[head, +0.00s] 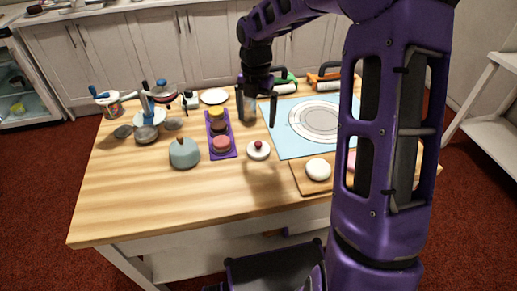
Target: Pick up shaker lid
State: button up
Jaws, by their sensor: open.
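My gripper (257,112) is open with its fingers pointing down, over the back middle of the wooden table. A small grey-blue upright thing (251,107) shows between the fingers in the picture. It may be the shaker, but it is too small and too covered for me to tell its lid apart. I cannot tell whether the fingers touch it. A white round piece with a red knob (259,150) lies in front of the gripper; I cannot tell whether it is a lid.
A purple tray (234,154) holds several round pieces. A grey dome (184,154) stands to its left. Cups and pans crowd the left back. The table front (180,205) is clear.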

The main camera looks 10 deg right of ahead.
aim_at(258, 143)
notch_tip(258, 143, down, 7)
jog(key=shift+f+b, duration=0.1)
jog(key=shift+b, duration=0.4)
jog(key=shift+w+d+f+b, duration=0.15)
jog(key=shift+f+b, duration=0.15)
jog(key=shift+f, duration=1.05)
jog(key=shift+w+d+f+b, duration=0.1)
jog(key=shift+f+b, duration=0.2)
jog(key=shift+f, duration=1.05)
jog(key=shift+c, duration=0.2)
jog(key=c, duration=0.9)
